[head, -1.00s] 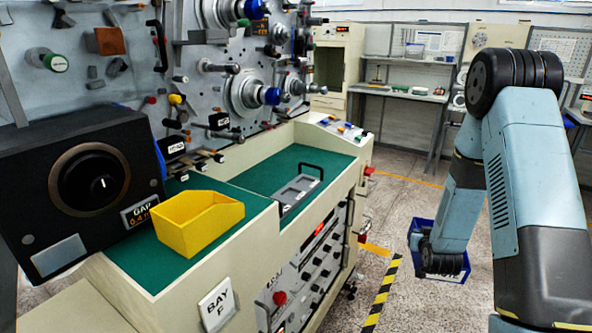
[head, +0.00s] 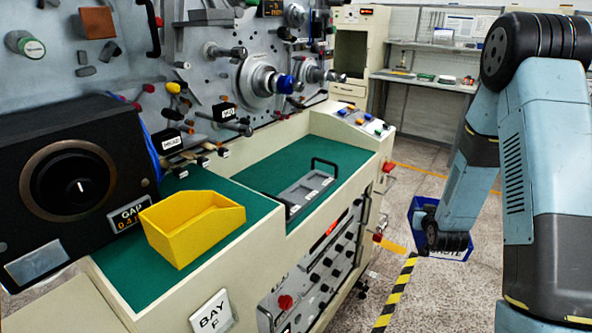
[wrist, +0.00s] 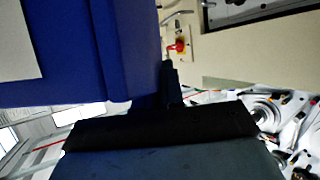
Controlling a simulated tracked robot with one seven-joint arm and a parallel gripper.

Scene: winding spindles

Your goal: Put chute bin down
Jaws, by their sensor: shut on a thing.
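The blue chute bin (head: 462,253) hangs low at the right in the head view, over the floor and clear of the bench. A white label with dark letters, partly hidden, shows on its side. My gripper (head: 428,236) is shut on it; my wrist hides much of the bin, and the fingertips are hard to make out. In the wrist view the bin's blue wall (wrist: 115,55) fills the upper left, with a dark gripper finger (wrist: 168,85) against its edge.
A yellow open bin (head: 195,232) stands on the green bench top (head: 150,275) beside a black gauge box (head: 75,180). A grey tray with a black handle (head: 300,192) lies farther along. Yellow-black tape (head: 397,290) marks the floor.

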